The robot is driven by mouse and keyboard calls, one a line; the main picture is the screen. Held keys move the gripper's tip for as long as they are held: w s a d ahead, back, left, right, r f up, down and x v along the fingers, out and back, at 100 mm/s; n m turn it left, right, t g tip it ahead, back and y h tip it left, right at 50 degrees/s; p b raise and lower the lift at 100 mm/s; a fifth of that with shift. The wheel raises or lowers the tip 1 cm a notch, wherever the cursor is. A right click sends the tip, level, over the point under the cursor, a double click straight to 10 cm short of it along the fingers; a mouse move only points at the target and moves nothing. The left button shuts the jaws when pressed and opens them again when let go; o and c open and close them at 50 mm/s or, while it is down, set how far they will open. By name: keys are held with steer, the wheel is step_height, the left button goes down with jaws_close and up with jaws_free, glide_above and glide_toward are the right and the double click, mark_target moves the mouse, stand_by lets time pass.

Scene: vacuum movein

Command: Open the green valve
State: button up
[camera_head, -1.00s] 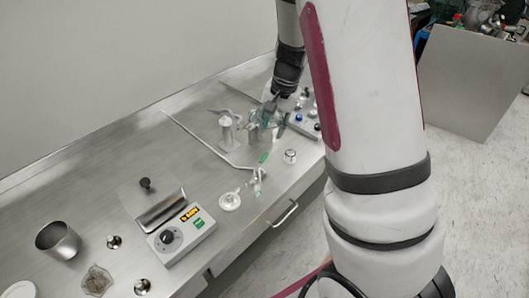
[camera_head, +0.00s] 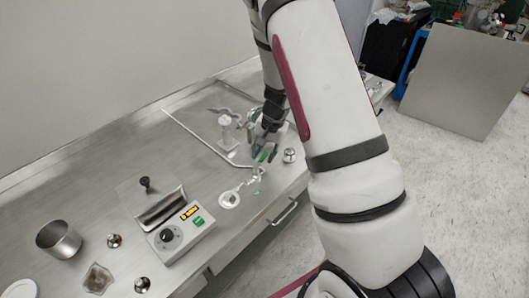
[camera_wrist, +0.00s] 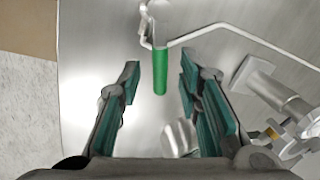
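The green valve handle (camera_wrist: 160,73) shows in the wrist view, ahead of my gripper and in line with the gap between its fingers. In the head view the green handle (camera_head: 263,156) lies just in front of my gripper (camera_head: 264,150), above the steel bench. My gripper (camera_wrist: 158,95) is open, with teal pads on its fingers and nothing between them. I cannot tell how high the fingers are above the handle.
A bent metal rod (camera_wrist: 215,28) runs beside the valve. A silver knobbed piece (camera_head: 289,155) stands close to the right. A hotplate control box (camera_head: 181,232) stands to the front left.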

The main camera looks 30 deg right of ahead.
steer(key=shift+c, duration=0.6)
jaws_close()
steer(key=shift+s+d+m+h, duration=0.15)
steer(key=shift+s+m, duration=0.25)
steer(key=shift+m, duration=0.55)
steer(key=shift+s+d+m+h, duration=0.15)
steer(key=shift+s+m, duration=0.25)
steer(key=shift+m, duration=0.55)
steer(key=shift+o, duration=0.6)
jaws_free()
step_height(320, 180, up, 12)
steer(key=s, duration=0.2)
steer(key=shift+s+d, duration=0.15)
steer(key=shift+d, duration=0.2)
steer(key=shift+f, duration=0.1)
